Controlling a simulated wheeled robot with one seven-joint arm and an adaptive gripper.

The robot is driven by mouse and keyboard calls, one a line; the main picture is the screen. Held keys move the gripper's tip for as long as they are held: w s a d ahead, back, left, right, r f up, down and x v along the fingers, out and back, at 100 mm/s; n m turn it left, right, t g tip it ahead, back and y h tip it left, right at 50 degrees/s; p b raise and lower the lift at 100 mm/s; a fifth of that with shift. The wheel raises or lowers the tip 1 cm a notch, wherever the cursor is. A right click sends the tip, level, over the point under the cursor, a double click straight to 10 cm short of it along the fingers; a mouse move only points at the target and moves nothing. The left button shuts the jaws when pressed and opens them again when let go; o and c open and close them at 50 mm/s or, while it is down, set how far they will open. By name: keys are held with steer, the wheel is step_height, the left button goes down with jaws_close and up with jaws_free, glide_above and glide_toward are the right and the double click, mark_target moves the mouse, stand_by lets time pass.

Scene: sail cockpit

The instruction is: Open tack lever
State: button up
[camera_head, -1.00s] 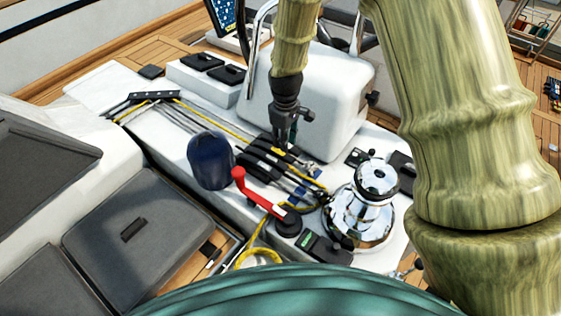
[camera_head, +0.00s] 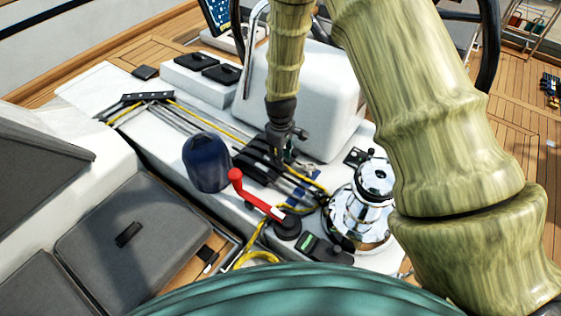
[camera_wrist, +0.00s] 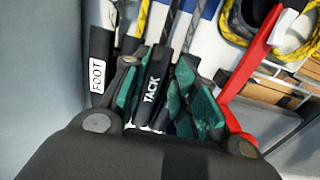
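The black tack lever (camera_wrist: 153,88), lettered TACK in white, lies between my gripper's green-padded fingers in the wrist view. My gripper (camera_wrist: 160,78) is open, with one finger on each side of the lever. I cannot tell whether the pads touch it. In the head view my gripper (camera_head: 280,150) points down at the bank of black levers (camera_head: 257,158), partly covering it, so the tack lever cannot be picked out there.
The black foot lever (camera_wrist: 101,62) lies just left of my gripper. A red winch handle (camera_head: 255,199) and chrome winch (camera_head: 362,208) stand nearby, with a dark blue covered winch (camera_head: 206,162) to the left. Yellow rope (camera_head: 258,258) lies in front. A white pedestal (camera_head: 318,92) rises behind.

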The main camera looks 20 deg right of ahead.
mark_target(266, 160)
steer(key=shift+f+p, duration=0.65)
steer(key=shift+f, duration=1.7)
steer(key=shift+c, duration=0.4)
jaws_close()
